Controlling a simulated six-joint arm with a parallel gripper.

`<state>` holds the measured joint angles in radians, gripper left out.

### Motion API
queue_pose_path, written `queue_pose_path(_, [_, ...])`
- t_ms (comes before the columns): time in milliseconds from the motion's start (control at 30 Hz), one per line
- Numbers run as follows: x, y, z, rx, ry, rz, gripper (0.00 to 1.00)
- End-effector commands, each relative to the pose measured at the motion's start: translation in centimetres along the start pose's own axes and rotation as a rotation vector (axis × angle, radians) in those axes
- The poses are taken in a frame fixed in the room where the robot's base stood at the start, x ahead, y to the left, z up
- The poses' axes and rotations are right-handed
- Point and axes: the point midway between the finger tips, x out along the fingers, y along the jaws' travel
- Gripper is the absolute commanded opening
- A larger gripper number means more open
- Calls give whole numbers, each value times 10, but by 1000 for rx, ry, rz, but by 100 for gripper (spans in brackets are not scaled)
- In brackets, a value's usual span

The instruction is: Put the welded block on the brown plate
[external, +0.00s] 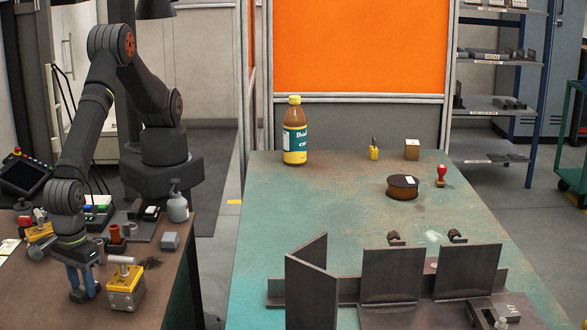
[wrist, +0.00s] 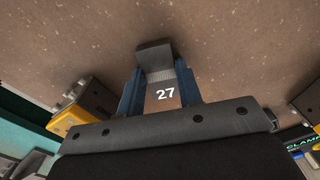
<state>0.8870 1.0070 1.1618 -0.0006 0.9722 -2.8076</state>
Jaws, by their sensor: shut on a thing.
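My gripper (external: 82,282) points down at the brown bench on the left, its blue fingers closed on a small dark block. In the wrist view my gripper (wrist: 158,92) has its fingers on both sides of this block (wrist: 154,58), which has a dark grey end and a paler face marked 27. In the external view the block (external: 78,295) shows low between the fingers, close to the bench top. I cannot tell which thing is the brown plate.
A yellow block with a lever (external: 125,289) stands close right of my gripper; a grey spray bottle (external: 177,205) is behind. A gap separates the benches. The teal table (external: 262,225) holds upright steel plates (external: 392,275), a brown bottle (external: 295,135) and a round brown tin (external: 402,190).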

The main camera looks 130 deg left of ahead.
Motion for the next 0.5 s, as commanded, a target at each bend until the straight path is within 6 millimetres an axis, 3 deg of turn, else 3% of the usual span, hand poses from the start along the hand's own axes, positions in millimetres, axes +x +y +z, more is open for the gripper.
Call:
queue_pose_path(33, [2, 0, 0, 0, 0, 0, 0])
queue_pose_path(67, [2, 0, 0, 0, 0, 0, 34])
queue_pose_path(167, [2, 0, 0, 0, 0, 0, 54])
queue_pose_path(500, [-1, 0, 0, 0, 0, 0, 54])
